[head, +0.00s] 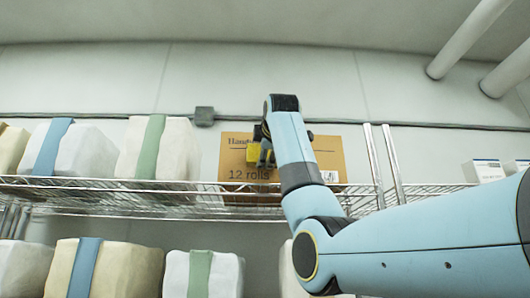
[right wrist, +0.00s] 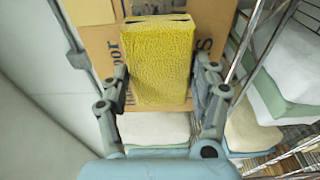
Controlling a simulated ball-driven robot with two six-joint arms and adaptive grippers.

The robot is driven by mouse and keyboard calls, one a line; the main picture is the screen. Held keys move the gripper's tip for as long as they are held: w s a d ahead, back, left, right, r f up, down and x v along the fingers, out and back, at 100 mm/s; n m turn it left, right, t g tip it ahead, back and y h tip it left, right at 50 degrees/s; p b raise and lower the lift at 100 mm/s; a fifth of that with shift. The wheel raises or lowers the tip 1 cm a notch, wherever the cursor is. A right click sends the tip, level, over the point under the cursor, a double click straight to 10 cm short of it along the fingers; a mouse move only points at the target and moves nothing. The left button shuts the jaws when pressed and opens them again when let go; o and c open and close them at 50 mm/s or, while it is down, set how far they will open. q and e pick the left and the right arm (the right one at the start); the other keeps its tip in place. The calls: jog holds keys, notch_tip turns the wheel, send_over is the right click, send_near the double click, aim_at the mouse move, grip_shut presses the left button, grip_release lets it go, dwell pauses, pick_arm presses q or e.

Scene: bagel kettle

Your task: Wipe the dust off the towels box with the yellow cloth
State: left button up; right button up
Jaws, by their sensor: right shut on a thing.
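The towels box (head: 233,171) is a brown cardboard box on the upper wire shelf in the head view, with "12 rolls" printed on its front. It also shows behind the cloth in the right wrist view (right wrist: 97,42). The yellow cloth (right wrist: 158,62) is a thick, textured block between the fingers of my right gripper (right wrist: 163,85), which is shut on it. Dust is not clearly visible. My left gripper is out of view.
The upper wire shelf (head: 150,187) holds white bundles with coloured bands (head: 82,150) left of the box. More bundles (head: 203,274) sit on a lower level. Metal posts (head: 384,165) and small white boxes (head: 482,170) stand to the right.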

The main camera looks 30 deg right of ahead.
jog(key=shift+x, duration=0.85)
jog(key=shift+s+d, duration=0.1)
jog(key=shift+d, duration=0.1)
jog(key=shift+s+d+b, duration=0.2)
jog(key=shift+s+d, duration=0.25)
jog(key=shift+d, duration=0.15)
jog(key=shift+s+d+b, duration=0.2)
jog(key=shift+s+d, duration=0.2)
jog(key=shift+d, duration=0.25)
jog(key=shift+s+d, duration=2.15)
jog(key=shift+d, duration=1.75)
jog(key=shift+w+a+p, duration=0.15)
jog(key=shift+w+a, duration=0.9)
jog(key=shift+a, duration=0.75)
jog(key=shift+w+a+p, duration=0.1)
jog(key=shift+w+a, duration=0.95)
jog(key=shift+a, duration=0.7)
jog(key=shift+w+a+p, duration=0.15)
jog(key=shift+w+a, duration=0.95)
jog(key=shift+a, duration=0.7)
jog(key=shift+d, duration=0.1)
